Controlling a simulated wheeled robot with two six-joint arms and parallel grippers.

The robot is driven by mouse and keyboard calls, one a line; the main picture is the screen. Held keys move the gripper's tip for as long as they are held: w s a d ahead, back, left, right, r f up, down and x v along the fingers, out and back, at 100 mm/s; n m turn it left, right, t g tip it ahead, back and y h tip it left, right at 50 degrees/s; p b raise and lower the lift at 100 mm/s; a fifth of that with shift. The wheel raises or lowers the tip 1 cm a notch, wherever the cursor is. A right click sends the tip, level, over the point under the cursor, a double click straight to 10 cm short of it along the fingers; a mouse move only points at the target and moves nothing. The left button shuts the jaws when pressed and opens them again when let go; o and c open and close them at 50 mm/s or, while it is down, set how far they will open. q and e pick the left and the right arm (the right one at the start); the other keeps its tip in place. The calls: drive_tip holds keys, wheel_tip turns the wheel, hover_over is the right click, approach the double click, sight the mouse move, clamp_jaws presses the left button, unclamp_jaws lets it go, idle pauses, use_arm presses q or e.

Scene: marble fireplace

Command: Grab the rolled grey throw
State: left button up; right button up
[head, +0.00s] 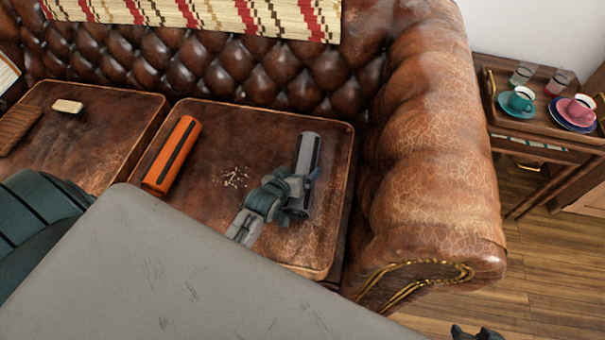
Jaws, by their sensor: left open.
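The rolled grey throw (308,152) lies on the right seat cushion of the brown leather sofa, roughly pointing front to back, with a dark stripe along it. My left gripper (298,190) is open at the front half of the roll and hides part of it. The fingers overlap the roll in this view; I cannot tell whether they touch it. A small dark part at the bottom right edge (475,333) may be my right gripper; its jaws cannot be made out.
An orange roll (172,156) with a dark stripe lies left on the same cushion (225,118), with crumbs (235,177) between the rolls. The sofa arm (430,160) rises to the right. A side table (500,114) holds cups and glasses. A patterned blanket (210,14) covers the backrest.

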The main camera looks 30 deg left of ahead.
use_arm(q)
drive_tip(key=shift+c, duration=0.5)
drive_tip(key=c, duration=1.1)
